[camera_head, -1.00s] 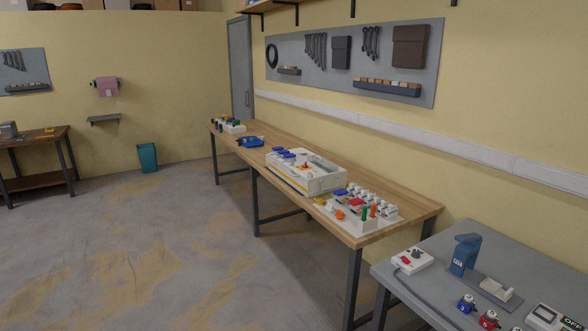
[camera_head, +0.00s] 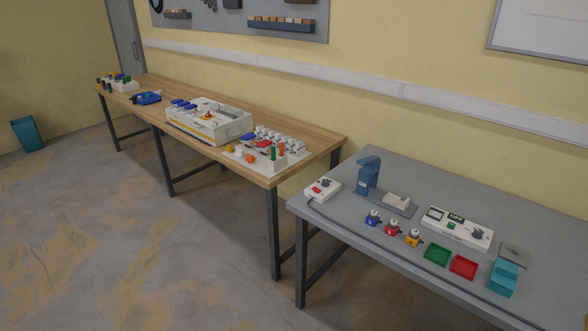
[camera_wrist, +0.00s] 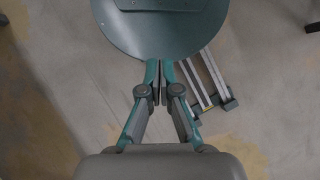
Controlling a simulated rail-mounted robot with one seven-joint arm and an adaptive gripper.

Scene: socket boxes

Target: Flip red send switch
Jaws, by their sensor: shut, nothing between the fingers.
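A white control box (camera_head: 322,189) with a red part and a dark knob sits at the left end of the grey bench in the head view. Other red parts show on the white socket panel (camera_head: 240,158) at the near end of the wooden bench. No label reading "send" can be made out, so I cannot tell which red part is the send switch. My gripper (camera_wrist: 160,86) is shut and empty in the wrist view, over the floor and apart from both benches. My gripper does not show in the head view.
The grey bench (camera_head: 345,210) also holds a blue stand (camera_head: 368,175), small coloured knobbed pieces, a meter box (camera_head: 458,228), green (camera_head: 437,254) and red (camera_head: 463,267) trays and a teal block (camera_head: 503,278). The wooden bench (camera_head: 315,135) carries a large white case (camera_head: 222,128). Floor ahead is clear.

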